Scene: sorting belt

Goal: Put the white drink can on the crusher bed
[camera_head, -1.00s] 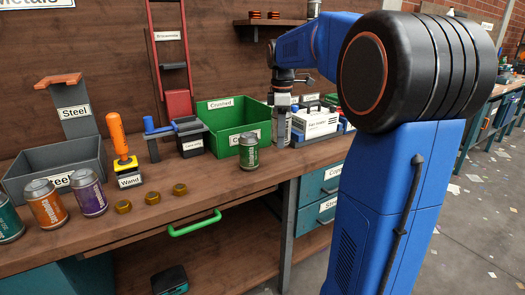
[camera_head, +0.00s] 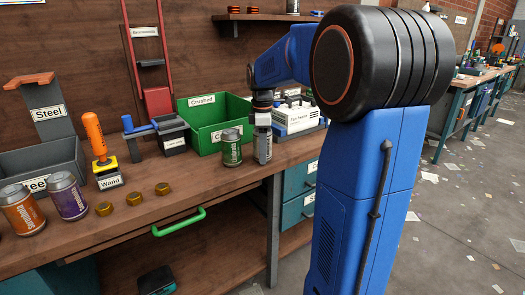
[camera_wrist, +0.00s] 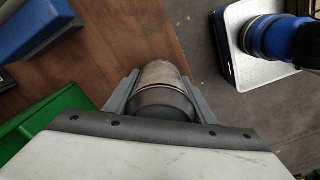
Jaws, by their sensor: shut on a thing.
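My gripper (camera_head: 263,118) points down over the bench's front edge and is shut on a pale grey-white drink can (camera_head: 263,146). The can hangs upright, just right of a green can (camera_head: 232,149); whether its base touches the bench is unclear. In the wrist view the fingers (camera_wrist: 162,98) lie on both sides of the can (camera_wrist: 163,75). Left of the green crate stands a dark box with a blue lever and a white label (camera_head: 173,141), under a tall red frame (camera_head: 150,62). I cannot tell for sure which part is the crusher bed.
The green "Crushed" crate (camera_head: 207,137) is behind the green can. A white box (camera_head: 300,120) stands right of the held can. Brass nuts (camera_head: 134,198), an orange-handled wand (camera_head: 96,138), orange (camera_head: 22,211) and purple (camera_head: 69,197) cans, and a grey Steel bin (camera_head: 66,157) are left.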

